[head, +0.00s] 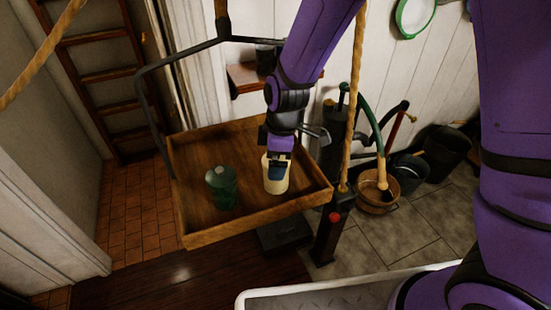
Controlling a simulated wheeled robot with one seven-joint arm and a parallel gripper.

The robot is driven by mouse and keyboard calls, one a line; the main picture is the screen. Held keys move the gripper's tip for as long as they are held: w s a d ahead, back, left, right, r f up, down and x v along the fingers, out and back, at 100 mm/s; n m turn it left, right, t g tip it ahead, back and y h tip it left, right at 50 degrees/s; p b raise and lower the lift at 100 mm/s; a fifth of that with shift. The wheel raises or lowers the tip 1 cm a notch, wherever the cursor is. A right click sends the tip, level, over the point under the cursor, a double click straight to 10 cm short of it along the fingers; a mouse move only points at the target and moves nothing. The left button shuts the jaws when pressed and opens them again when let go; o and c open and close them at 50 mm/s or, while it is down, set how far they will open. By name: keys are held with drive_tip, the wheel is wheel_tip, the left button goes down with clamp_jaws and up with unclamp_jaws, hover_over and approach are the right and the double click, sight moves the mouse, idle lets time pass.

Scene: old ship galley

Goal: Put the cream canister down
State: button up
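The cream canister (276,184) is at the right part of a wooden tray (212,235), with a blue patch on its upper side. My gripper (277,162) is directly above the canister and reaches down to its top. The fingers are small and partly hidden, so I cannot tell whether they grip it or are apart. The canister looks upright and over the tray floor, but I cannot tell whether its base touches it.
A green bottle-like container (221,187) stands left of the canister in the tray. A dark metal frame (147,95) rises around the tray. A rope (354,100) hangs at its right. A wooden bucket (378,193) and dark buckets (443,150) stand on the floor beyond.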

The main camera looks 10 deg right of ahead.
wheel_tip(320, 180, up, 12)
drive_tip(key=d, duration=0.2)
drive_tip(key=s+d+r+m+t, duration=0.1)
drive_tip(key=s+d+r+m, duration=0.25)
drive_tip(key=d+r, duration=0.3)
drive_tip(key=s+d+r+m+t, duration=0.1)
drive_tip(key=s+d+r+m, duration=0.2)
drive_tip(key=d+r+m, duration=0.3)
drive_tip(key=s+d+r+m+t+h, duration=0.1)
drive_tip(key=s+d+r+m+t, duration=0.2)
drive_tip(key=s+d+m, duration=0.4)
drive_tip(key=s+d+r, duration=0.1)
drive_tip(key=s+d, duration=0.2)
drive_tip(key=s, duration=0.2)
drive_tip(key=shift+d+m, duration=0.2)
drive_tip(key=shift+m, duration=0.15)
